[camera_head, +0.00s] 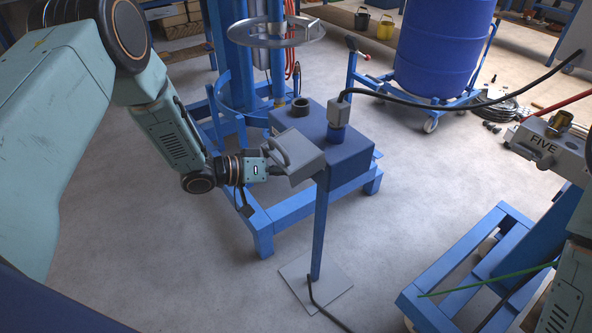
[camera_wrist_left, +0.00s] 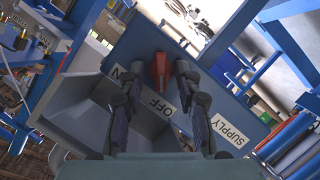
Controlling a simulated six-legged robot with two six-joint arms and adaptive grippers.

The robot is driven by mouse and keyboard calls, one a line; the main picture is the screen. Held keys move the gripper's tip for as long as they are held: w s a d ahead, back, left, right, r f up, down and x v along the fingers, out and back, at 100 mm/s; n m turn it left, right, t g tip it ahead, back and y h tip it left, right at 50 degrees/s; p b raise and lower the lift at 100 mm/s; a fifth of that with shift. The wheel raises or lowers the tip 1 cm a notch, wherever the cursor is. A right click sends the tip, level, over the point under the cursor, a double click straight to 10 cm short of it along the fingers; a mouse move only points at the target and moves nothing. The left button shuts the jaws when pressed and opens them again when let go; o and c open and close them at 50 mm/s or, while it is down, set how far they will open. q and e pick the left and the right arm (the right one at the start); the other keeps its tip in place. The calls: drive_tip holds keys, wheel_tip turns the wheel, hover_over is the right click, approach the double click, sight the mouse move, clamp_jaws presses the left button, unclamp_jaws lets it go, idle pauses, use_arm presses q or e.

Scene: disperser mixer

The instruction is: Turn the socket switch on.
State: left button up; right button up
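My left gripper (camera_head: 275,167) is at the left side of the box. In the wrist view its fingers (camera_wrist_left: 160,75) are apart, one on each side of the red handle, with small gaps visible. The head view hides the switch behind the box and gripper. My right gripper is not in view.
A black cable runs from a grey plug (camera_head: 339,110) off to the right. The post stands on a flat plate (camera_head: 330,288) with a cable beside it. Blue frame legs (camera_head: 262,238) stand close to my left wrist. A blue barrel (camera_head: 440,50) is behind; floor at front left is clear.

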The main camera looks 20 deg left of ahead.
use_arm(q)
drive_tip(key=shift+c, duration=0.2)
clamp_jaws()
drive_tip(key=shift+a, duration=0.1)
drive_tip(key=shift+r, duration=0.1)
idle(0.4)
drive_tip(key=m+t+y+p, duration=0.1)
drive_tip(key=m+y, duration=0.1)
drive_tip(key=m, duration=0.1)
drive_tip(key=m+t+y+p, duration=0.1)
drive_tip(key=m+t, duration=0.1)
drive_tip(key=m, duration=0.2)
drive_tip(key=d+m+t+y+p, duration=0.1)
drive_tip(key=m+y, duration=0.1)
drive_tip(key=m, duration=0.1)
drive_tip(key=shift+s+m+t+y+p, duration=0.3)
drive_tip(key=shift+s+m+p, duration=0.05)
drive_tip(key=shift+m+p, duration=0.05)
idle(0.3)
idle(0.6)
